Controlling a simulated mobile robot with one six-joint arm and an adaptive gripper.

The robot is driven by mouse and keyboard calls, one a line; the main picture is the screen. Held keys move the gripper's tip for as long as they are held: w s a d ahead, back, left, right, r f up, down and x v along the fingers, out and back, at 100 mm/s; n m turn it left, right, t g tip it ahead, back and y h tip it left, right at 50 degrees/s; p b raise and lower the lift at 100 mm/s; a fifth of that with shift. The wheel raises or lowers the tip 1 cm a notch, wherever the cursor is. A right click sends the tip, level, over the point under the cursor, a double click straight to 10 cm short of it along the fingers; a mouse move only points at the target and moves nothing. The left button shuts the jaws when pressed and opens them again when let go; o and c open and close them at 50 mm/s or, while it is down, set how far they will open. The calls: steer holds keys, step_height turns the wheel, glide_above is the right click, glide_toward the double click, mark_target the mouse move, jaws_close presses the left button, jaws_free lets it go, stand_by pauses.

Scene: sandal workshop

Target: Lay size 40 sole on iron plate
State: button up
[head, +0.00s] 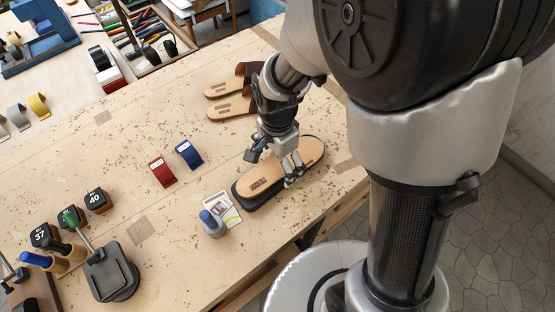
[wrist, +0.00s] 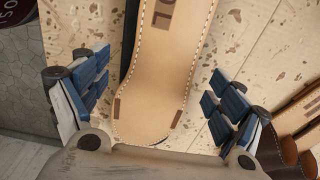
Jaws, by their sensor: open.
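A tan sole (head: 268,172) with stitched edges lies flat on a dark, sole-shaped slab (head: 240,197), which looks like the iron plate. The slab's rim shows around the sole's near-left end and along its lower side. A dark printed mark sits on the sole, but I cannot read a size. My gripper (head: 290,172) is low over the sole's right part. In the wrist view, its blue-padded fingers are apart on both sides of the sole (wrist: 160,85), with visible gaps. A dark strip of the slab (wrist: 130,35) shows along the sole's left edge.
A grey blue-topped object (head: 213,224) and a printed card (head: 222,208) stand close by the slab's left end. Red (head: 162,172) and blue (head: 188,154) holders lie left. Brown-strapped sandals (head: 228,106) lie behind. Black blocks marked 40 (head: 97,201) and 37 (head: 45,236) are farther left.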

mark_target(277, 166)
step_height(277, 166, up, 11)
steer(key=p, duration=0.4)
steer(key=s+d+r+n+t, duration=0.4)
steer(key=s+d+r+n, duration=0.7)
steer(key=s+r, duration=0.2)
steer(key=shift+s+t, duration=0.25)
steer(key=shift+t, duration=0.05)
